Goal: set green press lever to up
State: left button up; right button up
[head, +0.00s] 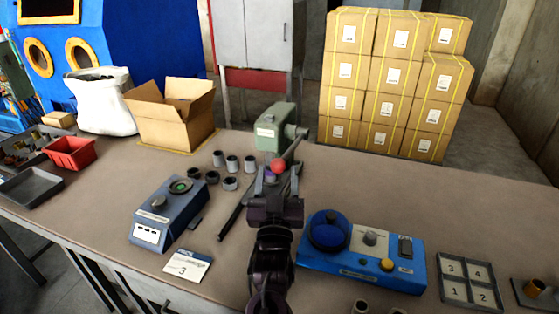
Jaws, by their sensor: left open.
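The green press (269,133) stands on the table near the middle of the head view. Its grey lever (292,149) slopes down from the right side of the press head toward me and ends in a red ball knob (278,166). My left gripper (277,177) is open, in front of the press, with its fingertips around or just at the knob. I cannot tell whether the fingers touch it. My gripper and arm hide the lower part of the press. My right gripper is not in view.
A blue-grey device (153,228) and several small cylinders (232,164) stand left of my arm. A blue machine (395,262) with a round bowl stands close on the right. An open cardboard box (158,131) is at the back left. The table's right back is clear.

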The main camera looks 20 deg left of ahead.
pick_arm(q)
jog(key=shift+x, duration=1.7)
jog(key=shift+c, duration=0.2)
jog(key=shift+p, duration=0.3)
grip_shut()
